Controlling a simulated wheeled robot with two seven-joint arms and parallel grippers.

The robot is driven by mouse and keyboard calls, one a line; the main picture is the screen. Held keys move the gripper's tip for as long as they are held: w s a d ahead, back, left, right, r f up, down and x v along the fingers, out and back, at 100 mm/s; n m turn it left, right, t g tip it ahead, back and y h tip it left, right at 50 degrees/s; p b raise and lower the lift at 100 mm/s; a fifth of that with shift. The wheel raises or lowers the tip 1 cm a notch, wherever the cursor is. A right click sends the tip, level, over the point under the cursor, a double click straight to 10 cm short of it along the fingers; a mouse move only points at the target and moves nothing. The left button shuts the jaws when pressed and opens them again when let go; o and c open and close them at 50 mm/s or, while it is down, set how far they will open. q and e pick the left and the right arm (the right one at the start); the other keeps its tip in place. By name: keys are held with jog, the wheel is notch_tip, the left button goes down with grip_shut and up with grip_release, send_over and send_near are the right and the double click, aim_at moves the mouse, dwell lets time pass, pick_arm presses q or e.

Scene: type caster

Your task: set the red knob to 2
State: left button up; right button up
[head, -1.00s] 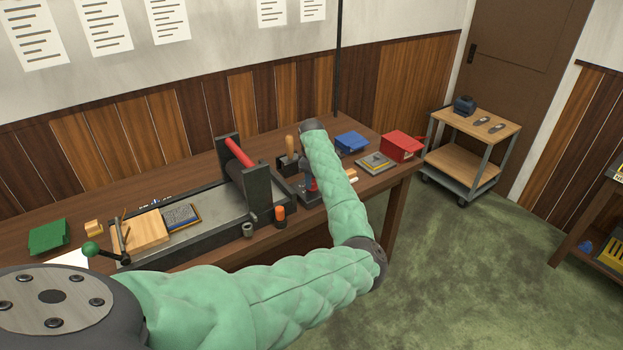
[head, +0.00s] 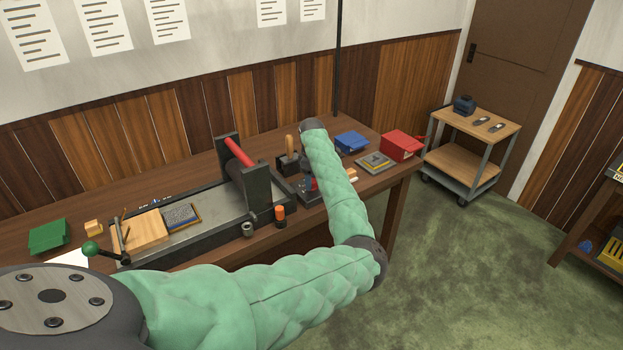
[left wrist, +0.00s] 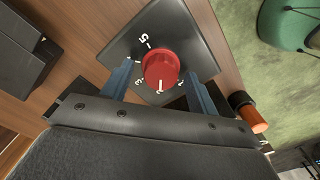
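The red knob (left wrist: 161,69) sits on a dark square plate (left wrist: 182,28) with white numerals around it. A 5 shows at the knob's upper left; the smaller marks below it are hard to read, so I cannot tell its setting for sure. My left gripper (left wrist: 160,84) is open, with one blue finger on each side of the knob; I cannot tell whether they touch it. In the head view only a bit of the red knob (head: 313,184) shows beside my left forearm, which hides most of the plate and gripper. My right gripper is not in view.
Left of the knob stand a press with a red roller (head: 239,152) and an orange-topped cylinder (head: 280,214). A wooden-handled tool (head: 289,146) stands behind. A blue box (head: 351,141) and a red box (head: 400,146) lie to the right, near the bench end.

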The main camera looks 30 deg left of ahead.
pick_arm(q)
jog(key=shift+r, duration=0.15)
jog(key=shift+r+b, duration=0.35)
notch_tip(320, 180, up, 5)
jog(key=shift+r+b, duration=0.2)
jog(key=shift+b, duration=0.85)
jog(key=shift+r, duration=0.65)
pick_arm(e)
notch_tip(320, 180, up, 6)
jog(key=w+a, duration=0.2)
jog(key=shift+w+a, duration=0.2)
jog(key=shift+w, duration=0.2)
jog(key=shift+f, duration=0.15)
